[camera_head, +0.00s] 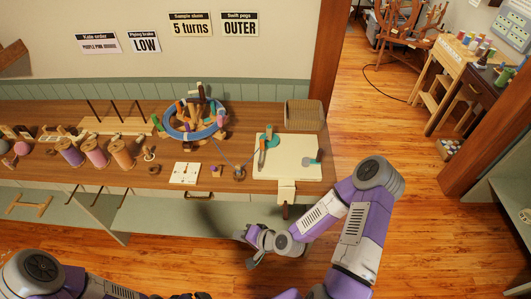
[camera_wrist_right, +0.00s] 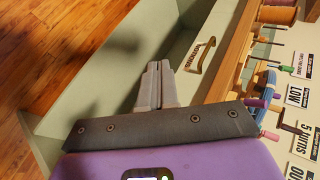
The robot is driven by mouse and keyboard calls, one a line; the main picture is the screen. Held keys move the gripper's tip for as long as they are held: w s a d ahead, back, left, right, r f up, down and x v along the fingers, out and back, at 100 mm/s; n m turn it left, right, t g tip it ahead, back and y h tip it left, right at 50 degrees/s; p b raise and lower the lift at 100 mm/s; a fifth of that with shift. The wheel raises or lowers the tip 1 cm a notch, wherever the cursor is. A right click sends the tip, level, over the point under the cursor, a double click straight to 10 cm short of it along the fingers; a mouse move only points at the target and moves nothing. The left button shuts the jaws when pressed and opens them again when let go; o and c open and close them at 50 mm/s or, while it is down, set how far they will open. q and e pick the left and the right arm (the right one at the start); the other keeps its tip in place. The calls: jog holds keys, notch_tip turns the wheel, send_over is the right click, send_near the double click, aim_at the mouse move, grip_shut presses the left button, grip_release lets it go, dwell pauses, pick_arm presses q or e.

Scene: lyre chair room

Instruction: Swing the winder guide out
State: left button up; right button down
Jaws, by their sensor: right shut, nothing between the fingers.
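A pale board (camera_head: 305,170) lies at the right end of the bench. It carries teal round parts and a slim upright piece (camera_head: 262,157) that looks like part of a winder. I cannot tell for sure which piece is the winder guide. My right gripper (camera_head: 241,236) is in front of the bench, lower than its top and apart from the board. In the right wrist view its fingers (camera_wrist_right: 156,84) are together and empty, near the green cabinet front.
A blue ring swift (camera_head: 194,132) stands left of the board, with several thread spools (camera_head: 96,153) further left. A woven box (camera_head: 305,114) sits behind the board. A drawer handle (camera_wrist_right: 201,55) shows on the cabinet front.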

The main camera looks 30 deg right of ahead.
jog(key=w+d+r+m+t+h, duration=0.35)
jog(key=d+r+m+t, duration=0.2)
jog(key=d+r, duration=0.4)
jog(key=m+t+h+b, duration=0.3)
jog(key=t+h+b, duration=0.1)
jog(key=b, duration=0.2)
send_near(263, 145)
jog(key=shift+g+y, duration=0.25)
jog(key=w, duration=0.2)
jog(key=w+b, duration=0.1)
jog(key=w, duration=0.2)
jog(key=shift+w+d+r+b, duration=0.1)
jog(key=shift+w+d+b, duration=0.2)
jog(key=shift+b, duration=0.05)
jog(key=shift+w, duration=0.6)
jog(key=shift+r, duration=0.1)
